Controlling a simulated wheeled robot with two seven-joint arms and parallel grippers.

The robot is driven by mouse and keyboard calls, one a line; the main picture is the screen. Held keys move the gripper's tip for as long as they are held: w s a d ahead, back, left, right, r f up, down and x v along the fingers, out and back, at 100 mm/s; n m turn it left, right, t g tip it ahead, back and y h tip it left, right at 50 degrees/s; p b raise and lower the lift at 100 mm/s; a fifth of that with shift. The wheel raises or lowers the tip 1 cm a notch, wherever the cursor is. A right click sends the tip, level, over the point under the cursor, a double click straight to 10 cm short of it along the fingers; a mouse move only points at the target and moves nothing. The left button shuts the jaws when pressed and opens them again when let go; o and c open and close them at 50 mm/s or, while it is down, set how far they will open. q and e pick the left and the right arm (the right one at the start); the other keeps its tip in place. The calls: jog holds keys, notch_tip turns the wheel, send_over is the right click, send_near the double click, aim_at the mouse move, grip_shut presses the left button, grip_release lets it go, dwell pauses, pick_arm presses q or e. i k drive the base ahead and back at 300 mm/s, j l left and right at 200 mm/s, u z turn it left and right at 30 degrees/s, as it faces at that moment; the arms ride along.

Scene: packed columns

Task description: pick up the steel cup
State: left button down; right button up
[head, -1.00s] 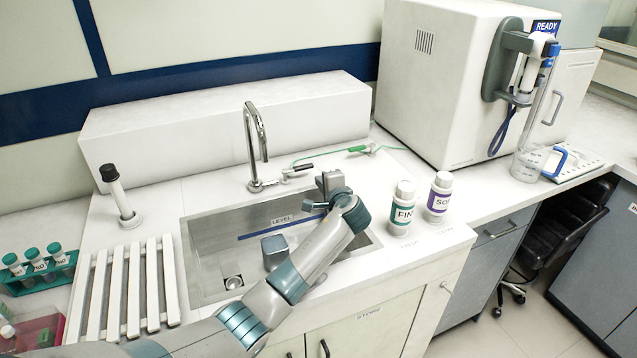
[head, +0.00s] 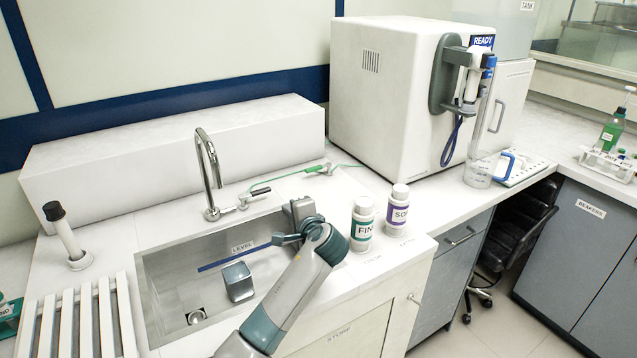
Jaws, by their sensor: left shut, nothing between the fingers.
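A grey metallic object with a squarish, rounded shape (head: 237,281), which looks like the steel cup, sits on the floor of the sink (head: 168,296). I cannot tell whether it is upright or on its side. My left gripper (head: 288,239) is above the sink's right part, up and to the right of the metallic object and apart from it. Its fingers are shut and hold nothing. My right gripper is not in view.
The tap (head: 208,175) stands behind the sink. Two white bottles, one with a green label (head: 362,226) and one with a purple label (head: 396,212), stand right of my left wrist. A slatted rack (head: 84,320) lies left of the sink.

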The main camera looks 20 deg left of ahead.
aim_at(238, 282)
jog(key=k+l, duration=0.75)
jog(key=l, duration=0.2)
